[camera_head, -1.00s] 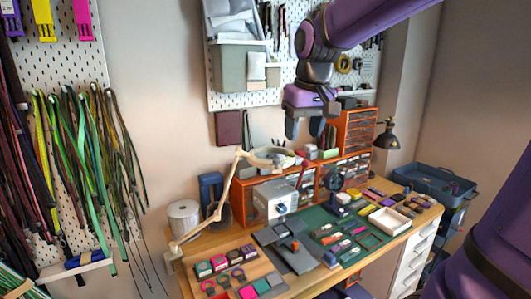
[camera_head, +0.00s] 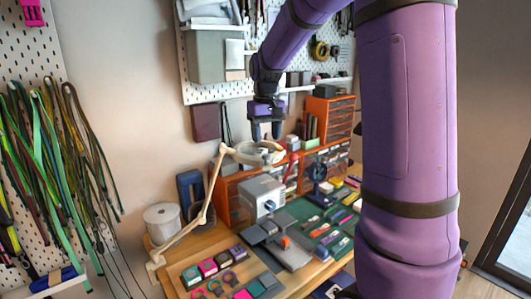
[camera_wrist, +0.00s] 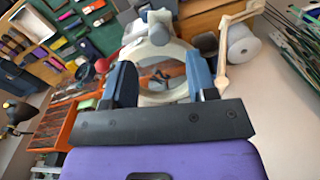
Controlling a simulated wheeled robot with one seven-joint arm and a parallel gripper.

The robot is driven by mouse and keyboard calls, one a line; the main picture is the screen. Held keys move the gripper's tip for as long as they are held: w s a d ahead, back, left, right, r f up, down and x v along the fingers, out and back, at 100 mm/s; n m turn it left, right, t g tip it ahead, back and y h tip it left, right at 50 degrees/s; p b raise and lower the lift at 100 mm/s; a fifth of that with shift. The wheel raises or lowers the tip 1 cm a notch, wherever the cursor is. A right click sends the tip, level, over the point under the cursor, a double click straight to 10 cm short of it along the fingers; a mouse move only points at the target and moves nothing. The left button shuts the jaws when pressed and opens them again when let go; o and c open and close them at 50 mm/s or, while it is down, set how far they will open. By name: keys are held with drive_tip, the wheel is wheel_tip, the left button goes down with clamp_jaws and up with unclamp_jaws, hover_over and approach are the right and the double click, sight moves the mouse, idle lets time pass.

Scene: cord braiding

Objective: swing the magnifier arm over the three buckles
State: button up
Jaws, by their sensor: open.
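The magnifier is a cream jointed arm (camera_head: 208,205) that rises from the left end of the bench to a pale round lens ring (camera_head: 262,153). My gripper (camera_head: 265,136) is open, pointing down just above the ring. In the wrist view, the ring (camera_wrist: 143,52) shows between and beyond the two open fingers of my gripper (camera_wrist: 160,70); I cannot tell whether they touch it. Three small ring-shaped pieces, which look like the buckles (camera_head: 215,286), lie in a row at the bench's front left. The lens ring is behind and to the right of them, not above them.
A white box-shaped device (camera_head: 262,196) stands below the lens ring. Orange drawer units (camera_head: 328,120) stand behind. A white spool (camera_head: 162,222) is near the arm's base. A green mat (camera_head: 305,210) holds many small parts. Cords (camera_head: 60,150) hang at left.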

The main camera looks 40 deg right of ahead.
sight(266, 154)
wheel_tip(266, 154, down, 6)
drive_tip(key=shift+r, duration=0.1)
idle(0.4)
clamp_jaws()
